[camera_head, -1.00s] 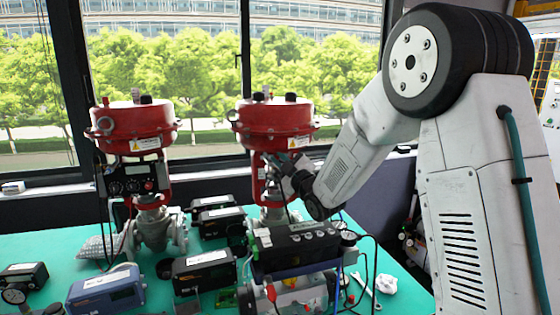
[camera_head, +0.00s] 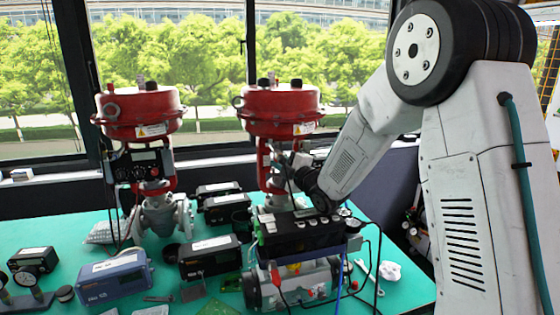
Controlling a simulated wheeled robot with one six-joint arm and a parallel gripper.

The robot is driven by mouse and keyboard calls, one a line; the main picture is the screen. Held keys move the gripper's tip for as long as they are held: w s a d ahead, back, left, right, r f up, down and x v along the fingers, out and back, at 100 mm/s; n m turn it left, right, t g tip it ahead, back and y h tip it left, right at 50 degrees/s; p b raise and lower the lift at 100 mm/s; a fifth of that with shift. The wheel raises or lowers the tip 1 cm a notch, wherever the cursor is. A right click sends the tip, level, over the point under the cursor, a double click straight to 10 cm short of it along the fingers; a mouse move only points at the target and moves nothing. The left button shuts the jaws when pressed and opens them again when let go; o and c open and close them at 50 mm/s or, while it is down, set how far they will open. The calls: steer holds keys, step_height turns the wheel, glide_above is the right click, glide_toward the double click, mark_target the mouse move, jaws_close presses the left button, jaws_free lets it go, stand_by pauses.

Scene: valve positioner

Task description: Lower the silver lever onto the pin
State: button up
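My gripper (camera_head: 291,168) is at the yoke of the right-hand red valve actuator (camera_head: 279,112), below its red housing and above the black positioner box (camera_head: 296,231). The gripper's fingers are small and partly blend with the yoke behind them, so I cannot tell whether they are open or shut. I cannot make out the silver lever or the pin; they are too small or hidden around the gripper and yoke. My arm comes in from the right and covers the area right of the yoke.
A second red valve (camera_head: 138,112) stands to the left. A blue box (camera_head: 122,277) and black boxes (camera_head: 210,257) crowd the green table (camera_head: 45,237). A wrench (camera_head: 369,277) and a white crumpled item (camera_head: 390,271) lie at right. Cables hang beside the black positioner.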

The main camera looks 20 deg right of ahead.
stand_by(0.3)
step_height(320, 180, up, 4)
steer(key=d+m+t+h, duration=0.1)
steer(key=d+m+t, duration=0.1)
steer(key=m, duration=0.4)
steer(key=s+d+m+g+h, duration=0.1)
steer(key=s+m+g+h, duration=0.1)
steer(key=s, duration=0.3)
steer(key=s+d+f+m+g+h, duration=0.1)
steer(key=s+d+m+g+h, duration=0.1)
steer(key=s, duration=0.4)
steer(key=s+d+f+m+g+h, duration=0.1)
steer(key=s+d+m+g+h, duration=0.1)
steer(key=s, duration=0.4)
steer(key=shift+s+d+m+g, duration=0.1)
steer(key=shift+m+g, duration=0.4)
steer(key=shift+g, duration=0.2)
steer(key=s+f+m+g, duration=0.1)
steer(key=s+g, duration=0.1)
steer(key=s, duration=0.4)
steer(key=s+m+g+h, duration=0.1)
steer(key=s+m+g, duration=0.1)
steer(key=s, duration=0.4)
steer(key=shift+s+f+g, duration=0.25)
steer(key=shift+f+g, duration=0.1)
steer(key=shift+g, duration=0.05)
